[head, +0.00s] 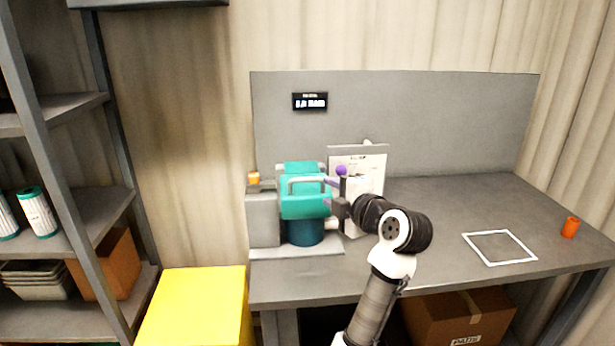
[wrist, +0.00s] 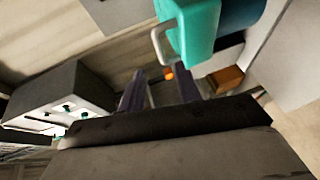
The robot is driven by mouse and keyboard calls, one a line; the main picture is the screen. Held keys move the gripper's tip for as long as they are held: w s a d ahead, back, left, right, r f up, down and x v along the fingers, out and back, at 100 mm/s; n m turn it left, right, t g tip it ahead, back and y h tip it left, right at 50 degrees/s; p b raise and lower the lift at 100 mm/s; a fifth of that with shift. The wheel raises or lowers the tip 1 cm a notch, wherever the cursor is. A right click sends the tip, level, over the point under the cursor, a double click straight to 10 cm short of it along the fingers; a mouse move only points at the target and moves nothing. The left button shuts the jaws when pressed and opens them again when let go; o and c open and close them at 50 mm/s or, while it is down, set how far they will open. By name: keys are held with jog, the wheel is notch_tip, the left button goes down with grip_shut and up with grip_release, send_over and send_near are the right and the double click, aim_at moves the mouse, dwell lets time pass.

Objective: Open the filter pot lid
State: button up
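The filter pot (head: 305,232) is a dark teal cylinder on a grey stand at the left of the bench. Its bright teal lid (head: 305,207) sits over the pot and appears shut. A pale grey bar handle (head: 305,181) runs along the lid's front. In the wrist view the lid (wrist: 203,30) and its handle (wrist: 157,45) lie just beyond my fingers. My gripper (head: 329,193) is at the lid's right side. In the wrist view my gripper (wrist: 160,88) shows two purple-dark fingers spread apart, with no clear grasp on the handle.
A purple ball knob (head: 341,170) stands beside my gripper. A white printed sheet (head: 365,170) stands behind it. An orange cup (head: 570,227) and a white square outline (head: 499,248) are on the clear right bench. A yellow block (head: 195,305) stands left of the bench.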

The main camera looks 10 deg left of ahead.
aim_at(309, 181)
jog(key=p+x, duration=0.3)
jog(key=x, duration=0.7)
jog(key=shift+s+a+r, duration=0.1)
jog(key=shift+a+r, duration=0.05)
jog(key=shift+r, duration=0.05)
jog(key=shift+w+a+f, duration=0.25)
jog(key=shift+w+a, duration=0.05)
jog(key=shift+w, duration=0.2)
grip_shut()
